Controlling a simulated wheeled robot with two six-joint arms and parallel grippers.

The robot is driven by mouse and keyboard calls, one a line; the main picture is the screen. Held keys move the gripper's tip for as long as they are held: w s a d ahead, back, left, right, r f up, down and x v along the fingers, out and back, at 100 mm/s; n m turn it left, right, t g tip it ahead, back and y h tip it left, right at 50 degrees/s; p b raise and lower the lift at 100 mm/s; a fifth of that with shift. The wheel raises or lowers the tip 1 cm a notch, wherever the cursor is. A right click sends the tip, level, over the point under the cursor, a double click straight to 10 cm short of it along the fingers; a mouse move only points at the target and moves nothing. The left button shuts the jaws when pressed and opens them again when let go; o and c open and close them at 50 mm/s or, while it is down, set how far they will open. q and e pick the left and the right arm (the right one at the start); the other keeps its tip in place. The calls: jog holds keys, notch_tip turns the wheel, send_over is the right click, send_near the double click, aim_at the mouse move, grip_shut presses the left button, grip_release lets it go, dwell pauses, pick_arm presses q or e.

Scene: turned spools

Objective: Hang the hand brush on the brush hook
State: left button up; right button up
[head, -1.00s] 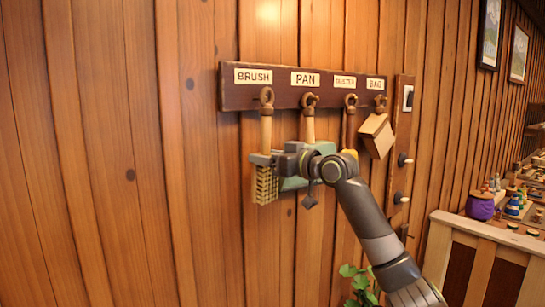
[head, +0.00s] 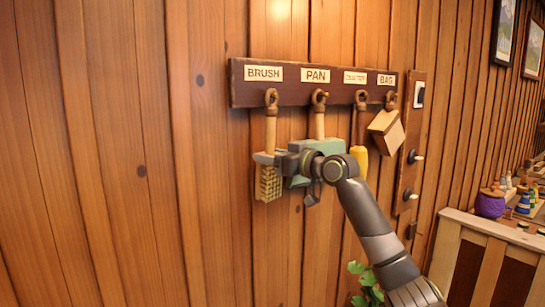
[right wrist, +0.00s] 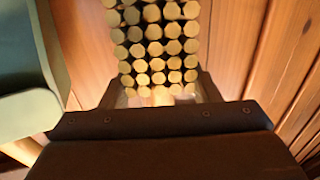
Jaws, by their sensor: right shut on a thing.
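The hand brush (head: 269,185) hangs upright below the BRUSH label (head: 263,73), with its handle top at the brush hook (head: 271,97). Its wooden handle runs down to a block of pale bristles. My right gripper (head: 265,159) is shut on the brush at the top of the bristle block. In the right wrist view the bristle tufts (right wrist: 158,45) fill the space between the fingers. Whether the handle's loop is fully over the hook is too small to tell. My left gripper is not in view.
A green dustpan (head: 308,148) hangs under PAN, close beside my gripper and partly behind it. A yellow-and-brown duster (head: 359,160) and a tan bag (head: 387,130) hang further right on the dark rack board (head: 240,92). The wall left of the brush is clear.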

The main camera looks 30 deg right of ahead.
jog(key=o, duration=1.3)
jog(key=shift+o, duration=0.2)
jog(key=shift+s, duration=0.1)
jog(key=shift+s+d+f+b, duration=0.1)
jog(key=shift+s+d+b, duration=0.1)
jog(key=shift+s+b, duration=0.15)
jog(key=b+v, duration=0.8)
jog(key=v, duration=0.8)
jog(key=shift+s, duration=0.25)
jog(key=shift+d, duration=0.1)
